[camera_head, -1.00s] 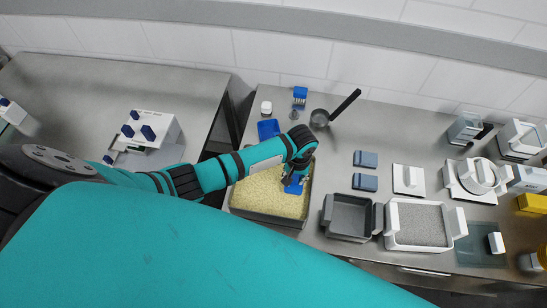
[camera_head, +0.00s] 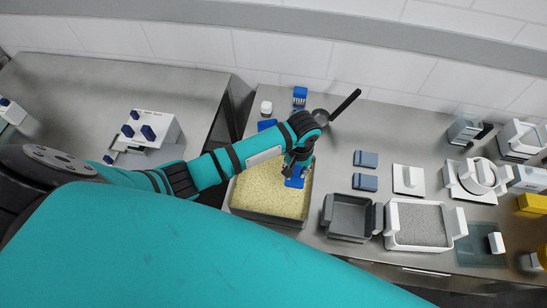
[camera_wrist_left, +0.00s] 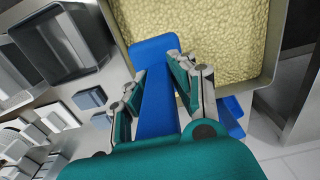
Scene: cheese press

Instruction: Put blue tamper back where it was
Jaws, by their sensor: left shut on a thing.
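My left gripper (camera_head: 293,172) is shut on the blue tamper (camera_head: 296,182). The tamper is over the right part of a dark tray of pale yellow curd (camera_head: 265,192). In the left wrist view the fingers (camera_wrist_left: 155,92) close on both sides of the tamper's long blue body (camera_wrist_left: 155,62), with the curd (camera_wrist_left: 215,35) behind it. I cannot tell whether the tamper touches the curd. A flat blue piece (camera_head: 266,125) lies behind the tray, partly hidden by my arm. My right gripper is not in view.
A blue rack (camera_head: 299,96), a white jar (camera_head: 266,107) and a dark-handled pan (camera_head: 320,118) stand behind the tray. Counter between tray and blocks is mostly clear.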

